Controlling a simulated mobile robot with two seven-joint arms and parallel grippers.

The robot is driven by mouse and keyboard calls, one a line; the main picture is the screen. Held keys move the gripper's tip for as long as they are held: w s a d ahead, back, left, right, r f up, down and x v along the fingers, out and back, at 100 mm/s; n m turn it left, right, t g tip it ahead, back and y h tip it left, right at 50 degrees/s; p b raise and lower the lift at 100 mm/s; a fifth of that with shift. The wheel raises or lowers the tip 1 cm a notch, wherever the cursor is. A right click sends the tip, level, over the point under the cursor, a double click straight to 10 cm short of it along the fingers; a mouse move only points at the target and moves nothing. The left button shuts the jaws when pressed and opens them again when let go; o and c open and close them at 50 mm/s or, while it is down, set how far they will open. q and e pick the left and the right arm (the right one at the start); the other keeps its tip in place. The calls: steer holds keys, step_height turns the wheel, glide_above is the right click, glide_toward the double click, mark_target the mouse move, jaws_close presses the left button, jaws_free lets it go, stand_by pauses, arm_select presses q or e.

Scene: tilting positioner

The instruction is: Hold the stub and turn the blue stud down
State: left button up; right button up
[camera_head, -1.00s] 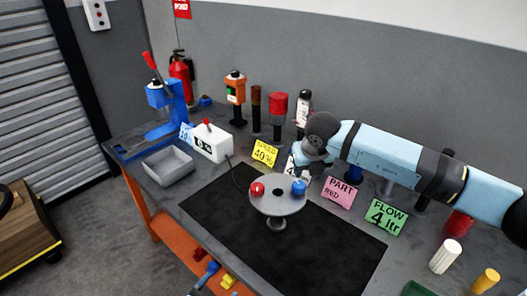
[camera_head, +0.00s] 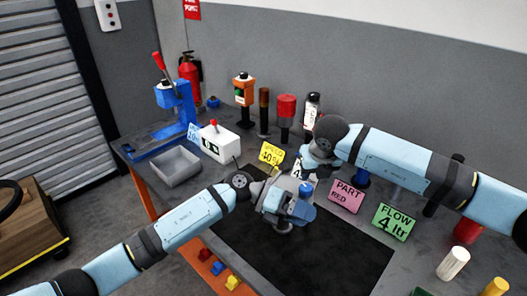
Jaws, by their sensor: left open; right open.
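The blue stud (camera_head: 306,188) stands up on the right side of the tilting positioner. My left gripper (camera_head: 296,205) is over the positioner and covers most of its grey disc and the red stud. Its jaws are open, but the fingertips are hard to make out. The round foot (camera_head: 283,229) of the positioner shows below it on the dark mat. My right gripper (camera_head: 309,176) is open just behind the blue stud, close to it. I cannot tell whether it touches. I cannot make out a separate stub.
A yellow card (camera_head: 270,156), a pink card (camera_head: 346,196) and a green card (camera_head: 395,221) stand around the mat (camera_head: 340,245). A white switch box (camera_head: 219,143) and a grey tray (camera_head: 175,167) are at left. The mat's front right is clear.

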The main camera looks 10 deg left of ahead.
arm_select(q)
steer(key=w+a+r+m+t+y, duration=0.2)
steer(key=w+a+r+y, duration=0.1)
steer(key=w+a+y, duration=0.3)
steer(key=w+a+r+m+t+y, duration=0.1)
steer(key=w+a+r+y, duration=0.35)
steer(key=w+y, duration=0.4)
steer(key=f, duration=1.4)
steer(key=shift+s+a, duration=0.15)
steer(key=shift+s, duration=0.05)
